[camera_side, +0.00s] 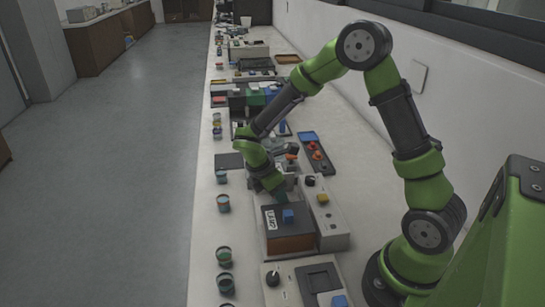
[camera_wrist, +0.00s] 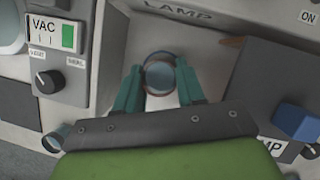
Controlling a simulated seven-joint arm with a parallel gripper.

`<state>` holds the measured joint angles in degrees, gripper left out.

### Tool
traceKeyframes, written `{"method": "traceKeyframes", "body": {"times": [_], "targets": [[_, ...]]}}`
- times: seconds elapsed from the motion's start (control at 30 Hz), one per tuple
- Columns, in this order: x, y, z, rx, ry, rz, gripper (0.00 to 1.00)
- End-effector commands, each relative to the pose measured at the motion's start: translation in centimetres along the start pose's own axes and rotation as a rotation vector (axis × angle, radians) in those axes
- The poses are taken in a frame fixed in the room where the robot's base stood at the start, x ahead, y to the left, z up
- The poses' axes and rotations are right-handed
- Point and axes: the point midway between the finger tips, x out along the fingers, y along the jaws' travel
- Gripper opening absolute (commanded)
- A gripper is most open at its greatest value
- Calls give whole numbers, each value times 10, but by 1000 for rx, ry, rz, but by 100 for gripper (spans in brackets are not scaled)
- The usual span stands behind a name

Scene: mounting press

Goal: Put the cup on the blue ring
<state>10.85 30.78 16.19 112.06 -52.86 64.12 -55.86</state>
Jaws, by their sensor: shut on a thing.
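My gripper (camera_wrist: 159,85) has its two teal fingers on either side of a round cup (camera_wrist: 159,76) and is shut on it. I look down into the cup's grey-blue mouth. A thin dark bluish arc curves along the cup's far edge; I cannot tell whether it is the blue ring or the cup's own rim, nor whether the cup touches the surface below. In the side view my gripper (camera_side: 275,186) is low among the machine boxes, and the cup there is hidden behind it.
A box with a blue knob (camera_wrist: 298,121) stands close on the right. A VAC panel with a black dial (camera_wrist: 47,82) stands on the left. Several other cups, one of them here (camera_side: 223,203), line the bench's left edge. A pale surface marked LAMP lies beyond the fingers.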

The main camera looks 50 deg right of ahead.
Motion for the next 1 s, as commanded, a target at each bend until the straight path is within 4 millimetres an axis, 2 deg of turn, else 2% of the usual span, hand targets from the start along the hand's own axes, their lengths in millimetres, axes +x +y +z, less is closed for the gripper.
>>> {"method": "traceKeyframes", "body": {"times": [0.1, 0.43, 0.47, 0.6, 0.63, 0.87, 1.0], "targets": [[8, 0, -3, -1, 0, 0, 10], [10, 0, -4, -1, 0, 0, 10], [11, 0, -5, -1, 0, 0, 40], [10, 0, -4, 0, 0, 1, 62], [10, 0, -4, 0, 0, 1, 64], [10, 0, -4, 0, 0, 1, 64], [3, 1, -3, 1, 1, 3, 64]]}}
